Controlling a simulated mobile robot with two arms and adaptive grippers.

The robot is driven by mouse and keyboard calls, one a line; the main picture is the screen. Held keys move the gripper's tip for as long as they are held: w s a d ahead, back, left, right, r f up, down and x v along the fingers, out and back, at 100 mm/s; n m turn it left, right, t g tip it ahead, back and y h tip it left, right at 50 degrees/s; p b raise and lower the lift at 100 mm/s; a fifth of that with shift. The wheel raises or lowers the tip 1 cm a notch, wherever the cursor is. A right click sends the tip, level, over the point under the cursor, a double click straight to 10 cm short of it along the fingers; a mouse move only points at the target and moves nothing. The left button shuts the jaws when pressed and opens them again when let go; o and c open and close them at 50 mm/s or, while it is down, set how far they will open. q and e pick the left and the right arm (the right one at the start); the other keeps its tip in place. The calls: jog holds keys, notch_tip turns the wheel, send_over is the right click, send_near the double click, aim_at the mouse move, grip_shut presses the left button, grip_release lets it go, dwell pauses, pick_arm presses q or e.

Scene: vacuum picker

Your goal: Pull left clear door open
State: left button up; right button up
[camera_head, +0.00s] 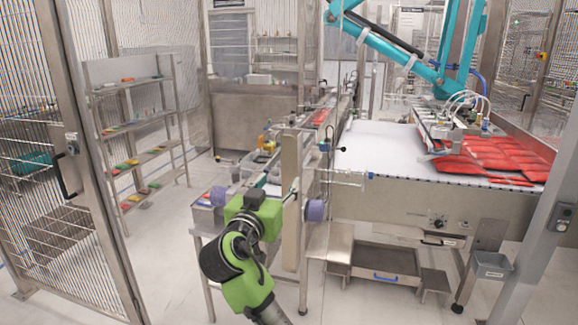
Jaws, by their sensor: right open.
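The left door (98,225) stands at the left edge of the view. It has a grey metal frame, and vertical wires show across its panel; I cannot tell whether they are in it or behind a clear pane. Its black handle (68,176) is on the upright frame bar, below a small lock plate. My right gripper (264,180) is at the end of my green arm, right of the door and well apart from the handle. It is open, small and partly hidden by my own wrist. I see nothing held in it. My left gripper is out of view.
A shelf rack (135,130) with small coloured items stands behind the door. A conveyor (405,155) with red packs (495,158) fills the right, under a teal machine arm (385,45). A grey post (545,235) stands at far right.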

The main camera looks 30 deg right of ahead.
aim_at(289, 169)
jog(key=p+x, duration=0.3)
jog(key=x, duration=0.6)
jog(key=shift+w+d, duration=0.15)
jog(key=shift+w, duration=0.05)
jog(key=shift+w+d, duration=0.25)
jog(key=shift+d, duration=0.1)
grip_shut()
jog(key=shift+f, duration=0.1)
